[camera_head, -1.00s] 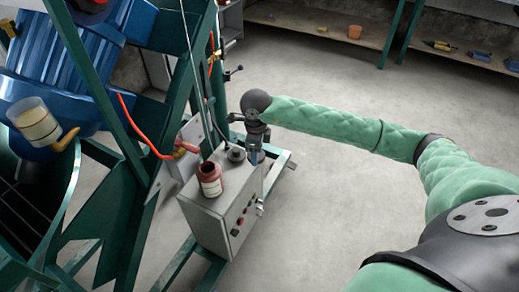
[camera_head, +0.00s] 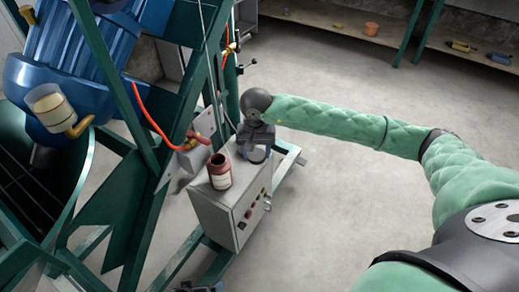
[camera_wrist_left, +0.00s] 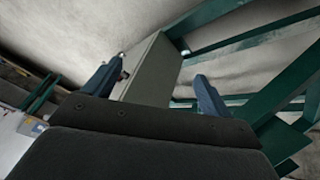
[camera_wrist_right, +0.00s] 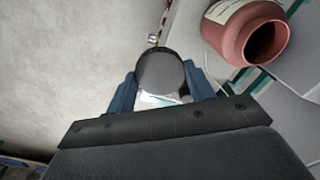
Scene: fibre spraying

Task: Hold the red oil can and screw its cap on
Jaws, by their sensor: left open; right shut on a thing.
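The red oil can (camera_head: 219,172) stands upright on a grey control box, its mouth open; it also shows in the right wrist view (camera_wrist_right: 247,35). My right gripper (camera_head: 256,152) is at the box top, just right of the can. In the right wrist view my right gripper (camera_wrist_right: 160,88) is shut on the dark round cap (camera_wrist_right: 160,70), which is apart from the can. The cap is hidden in the head view. My left gripper (camera_wrist_left: 155,88) is open and empty, with the box beyond its fingers. A dark part of it shows at the bottom edge of the head view (camera_head: 196,287).
The grey control box (camera_head: 232,210) has knobs on its front. A green steel frame (camera_head: 180,130) with a blue motor (camera_head: 65,60) rises on the left, with an orange hose (camera_head: 150,115) near the can. Open floor lies right.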

